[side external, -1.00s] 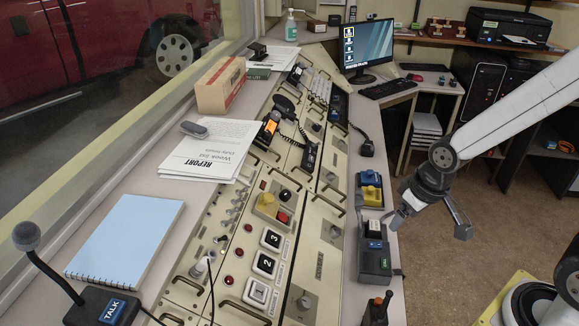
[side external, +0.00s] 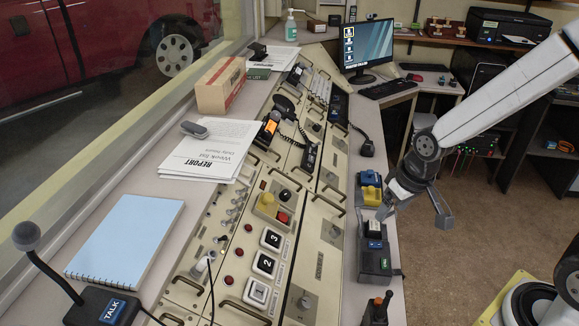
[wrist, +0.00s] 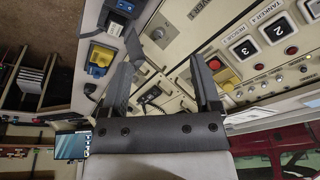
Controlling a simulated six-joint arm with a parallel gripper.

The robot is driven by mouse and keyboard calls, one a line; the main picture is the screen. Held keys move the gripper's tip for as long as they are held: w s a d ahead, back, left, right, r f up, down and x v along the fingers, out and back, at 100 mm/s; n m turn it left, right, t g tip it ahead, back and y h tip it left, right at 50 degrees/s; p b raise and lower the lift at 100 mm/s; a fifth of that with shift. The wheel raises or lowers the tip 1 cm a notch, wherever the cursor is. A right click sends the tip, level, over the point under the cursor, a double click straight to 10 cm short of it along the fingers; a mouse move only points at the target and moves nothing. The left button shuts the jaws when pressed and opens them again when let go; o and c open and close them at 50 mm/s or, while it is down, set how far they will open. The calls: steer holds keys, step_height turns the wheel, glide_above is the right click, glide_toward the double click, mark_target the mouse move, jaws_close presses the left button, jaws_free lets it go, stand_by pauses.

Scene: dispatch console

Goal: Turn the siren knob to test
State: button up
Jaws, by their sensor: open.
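No siren label is readable, so I cannot tell which control is the siren knob. On the sloping console (side external: 318,265), a black knob (side external: 285,194) sits beside a yellow button and a red button (side external: 283,217). Silver round knobs show on the right-hand panels, one higher (side external: 333,231) and one lower (side external: 305,301). A silver knob also shows in the wrist view (wrist: 158,34). My gripper (side external: 413,216) is open and empty, right of the console, above its right edge and the floor side. In the wrist view the fingers of my gripper (wrist: 163,48) are wide apart, touching nothing.
A yellow-and-blue device (side external: 370,190) and a dark charger unit (side external: 374,262) stand on the right ledge, close to my gripper. A joystick (side external: 378,308) stands nearer. Papers (side external: 205,152), a blue notebook (side external: 128,238) and a microphone (side external: 95,305) lie left.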

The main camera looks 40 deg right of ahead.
steer(key=w+a+f+m+y, duration=0.1)
steer(key=w+m, duration=0.2)
steer(key=w, duration=0.9)
steer(key=m+t+y, duration=0.1)
steer(key=m+y, duration=0.2)
steer(key=m, duration=0.1)
glide_toward(287, 192)
steer(key=f, duration=0.1)
steer(key=shift+a+f, duration=0.25)
steer(key=shift+x, duration=3.95)
steer(key=shift+w+r, duration=0.1)
steer(key=shift+r, duration=0.05)
jaws_close()
